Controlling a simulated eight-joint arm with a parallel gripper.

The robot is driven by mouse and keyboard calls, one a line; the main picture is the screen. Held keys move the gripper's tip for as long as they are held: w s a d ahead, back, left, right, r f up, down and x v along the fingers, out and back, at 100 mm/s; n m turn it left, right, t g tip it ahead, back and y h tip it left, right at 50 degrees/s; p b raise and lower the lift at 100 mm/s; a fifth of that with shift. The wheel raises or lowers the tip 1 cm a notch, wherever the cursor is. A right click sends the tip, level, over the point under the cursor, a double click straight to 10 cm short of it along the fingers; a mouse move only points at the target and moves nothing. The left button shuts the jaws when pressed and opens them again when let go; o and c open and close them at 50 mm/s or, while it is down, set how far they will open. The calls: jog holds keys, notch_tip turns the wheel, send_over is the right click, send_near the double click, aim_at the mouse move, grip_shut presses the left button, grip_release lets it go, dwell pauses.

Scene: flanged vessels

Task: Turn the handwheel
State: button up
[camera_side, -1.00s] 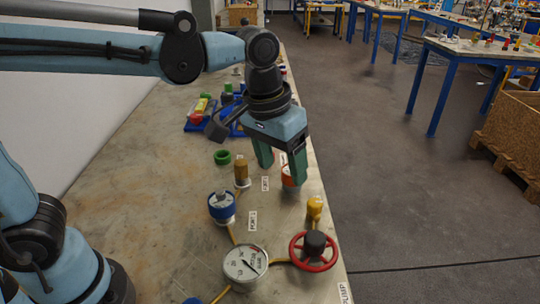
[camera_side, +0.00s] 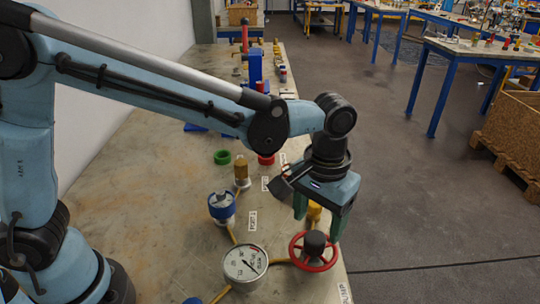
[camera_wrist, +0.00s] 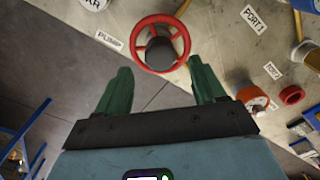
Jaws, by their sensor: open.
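The handwheel (camera_side: 314,245) has a red rim and a dark hub and stands near the right edge of the bench. In the wrist view the handwheel (camera_wrist: 160,50) lies ahead of the fingertips, roughly centred between them. My gripper (camera_side: 317,226) is open and empty, pointing down above and just behind the handwheel in the side view. Its green fingers are apart, and in the wrist view the gripper (camera_wrist: 160,66) shows both fingers with nothing between the pads. I cannot tell exactly how high the tips are above the rim.
A round gauge (camera_side: 245,265) stands left of the handwheel, joined by yellow pipe. An orange-and-white vessel (camera_wrist: 252,97) is close to the right finger in the wrist view.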

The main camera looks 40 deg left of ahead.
aim_at(315, 237)
jog(key=shift+f, duration=2.45)
jog(key=shift+c, duration=0.3)
jog(key=c, duration=1)
